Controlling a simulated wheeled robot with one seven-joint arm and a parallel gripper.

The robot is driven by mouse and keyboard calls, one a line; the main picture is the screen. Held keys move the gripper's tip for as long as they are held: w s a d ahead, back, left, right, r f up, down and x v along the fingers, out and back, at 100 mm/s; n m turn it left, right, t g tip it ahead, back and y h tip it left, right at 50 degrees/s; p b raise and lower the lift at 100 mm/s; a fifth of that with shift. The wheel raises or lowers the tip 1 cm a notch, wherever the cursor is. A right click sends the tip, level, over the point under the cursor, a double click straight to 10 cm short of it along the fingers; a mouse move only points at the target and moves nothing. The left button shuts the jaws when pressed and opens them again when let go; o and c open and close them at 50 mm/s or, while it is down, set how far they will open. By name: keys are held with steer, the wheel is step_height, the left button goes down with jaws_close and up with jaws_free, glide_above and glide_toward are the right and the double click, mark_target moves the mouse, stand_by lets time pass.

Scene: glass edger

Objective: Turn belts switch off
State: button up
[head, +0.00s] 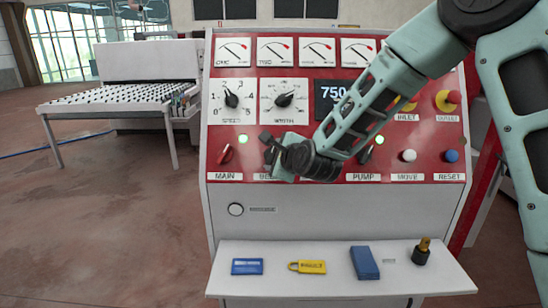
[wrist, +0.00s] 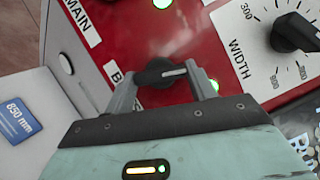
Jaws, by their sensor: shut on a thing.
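The belts switch is a black rotary knob (wrist: 158,73) with a white pointer line, on the red panel. In the wrist view it sits between the two grey fingers of my gripper (wrist: 163,74), which are shut on it. The pointer line lies almost level across the picture, towards the right finger. A green lamp (wrist: 214,86) is lit near the right finger. The switch label (wrist: 118,73) is mostly hidden by the left finger. In the head view my gripper (head: 270,147) covers most of the knob and part of its label.
The red MAIN switch (head: 225,154) is just left, with a lit green lamp (head: 243,138). The PUMP switch (head: 365,154) is to the right, beyond my wrist. The SPEED and WIDTH dials (head: 284,95) are above. A shelf (head: 335,286) below holds a yellow padlock and other small things.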

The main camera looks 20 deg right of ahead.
steer(key=n, duration=0.2)
steer(key=n+g, duration=0.2)
steer(key=n, duration=0.1)
steer(key=shift+w+r+n+p, duration=0.1)
steer(key=shift+r+n+p, duration=0.2)
steer(key=shift+p, duration=0.05)
steer(key=shift+r+n+g+p, duration=0.1)
steer(key=shift+n+g+p, duration=0.65)
steer(key=shift+n, duration=0.45)
steer(key=shift+n+g+p, duration=0.25)
steer(key=shift+n+p, duration=0.25)
steer(key=shift+w, duration=0.1)
steer(key=o, duration=1)
